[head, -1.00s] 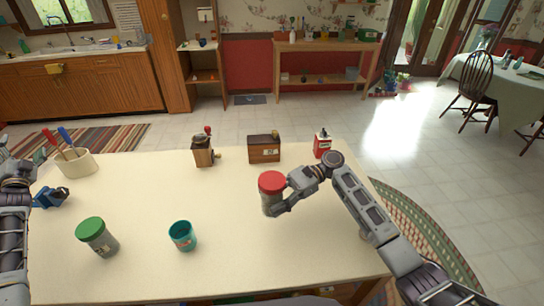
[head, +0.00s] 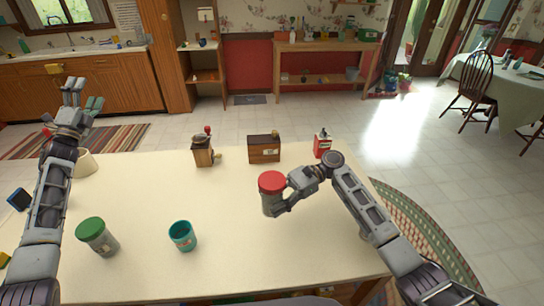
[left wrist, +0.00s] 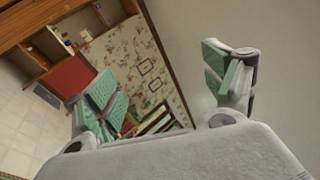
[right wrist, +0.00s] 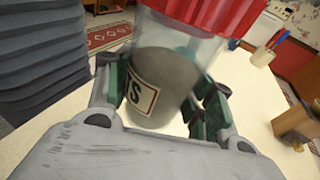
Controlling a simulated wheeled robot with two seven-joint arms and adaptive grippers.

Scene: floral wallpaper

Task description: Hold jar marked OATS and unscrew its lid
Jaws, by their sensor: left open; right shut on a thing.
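A clear jar with a red lid (head: 271,182) and grey contents stands upright near the middle of the table. My right gripper (head: 284,203) is shut on its body from the right, below the lid.
A green-lidded jar (head: 97,236) and a teal cup (head: 182,236) stand at the front left. A coffee grinder (head: 202,152), a wooden box (head: 264,149) and a red bottle (head: 322,146) stand along the back edge. A cream crock (head: 86,163) is partly behind my left arm.

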